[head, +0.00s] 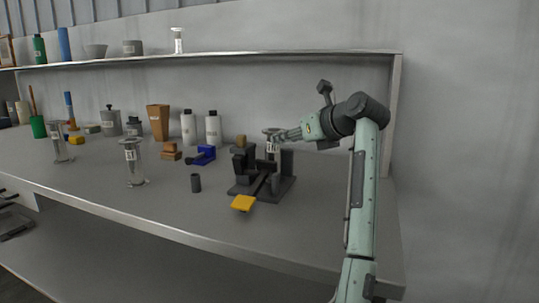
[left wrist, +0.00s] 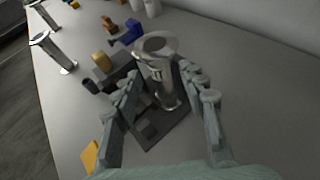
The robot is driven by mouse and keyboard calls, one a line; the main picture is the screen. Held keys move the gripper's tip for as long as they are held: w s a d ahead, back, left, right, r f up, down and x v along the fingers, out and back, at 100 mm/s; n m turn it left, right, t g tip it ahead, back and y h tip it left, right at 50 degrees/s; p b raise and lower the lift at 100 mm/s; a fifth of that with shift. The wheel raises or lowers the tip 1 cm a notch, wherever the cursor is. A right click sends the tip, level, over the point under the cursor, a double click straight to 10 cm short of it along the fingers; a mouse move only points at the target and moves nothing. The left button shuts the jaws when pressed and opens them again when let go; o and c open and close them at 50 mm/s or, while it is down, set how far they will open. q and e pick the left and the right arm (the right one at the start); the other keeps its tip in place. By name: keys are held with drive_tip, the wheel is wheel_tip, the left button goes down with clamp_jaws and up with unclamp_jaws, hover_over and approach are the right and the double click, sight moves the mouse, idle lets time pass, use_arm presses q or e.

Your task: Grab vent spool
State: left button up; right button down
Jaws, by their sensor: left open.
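A metallic flanged spool (head: 271,146) stands upright at the dark stand (head: 245,190) on the bench. It also shows in the left wrist view (left wrist: 157,68), with a wide round top flange and its base by the dark plate. My left gripper (head: 284,136) reaches it from the right in the head view. In the left wrist view the fingers are open, one on each side of the spool; I cannot tell whether they touch it. Similar flanged pieces stand on the bench (head: 132,163), farther left (head: 60,147), and on the shelf (head: 178,42). My right gripper is not in view.
A yellow block (head: 243,203) sits at the stand's front, and a dark cylinder (head: 195,183) is to its left. A blue clamp-like tool (head: 205,153), white bottles (head: 212,128) and an orange-brown container (head: 158,122) stand behind. The bench front right is clear.

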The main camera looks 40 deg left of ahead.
sight(273, 152)
use_arm(q)
drive_tip(key=p+x, duration=0.1)
drive_tip(key=x, duration=0.6)
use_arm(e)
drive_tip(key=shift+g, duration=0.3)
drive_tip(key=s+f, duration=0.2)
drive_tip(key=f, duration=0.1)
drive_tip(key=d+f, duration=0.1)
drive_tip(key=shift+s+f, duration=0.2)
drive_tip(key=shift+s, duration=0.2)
use_arm(q)
drive_tip(key=shift+c, duration=0.6)
drive_tip(key=shift+r, duration=0.1)
clamp_jaws()
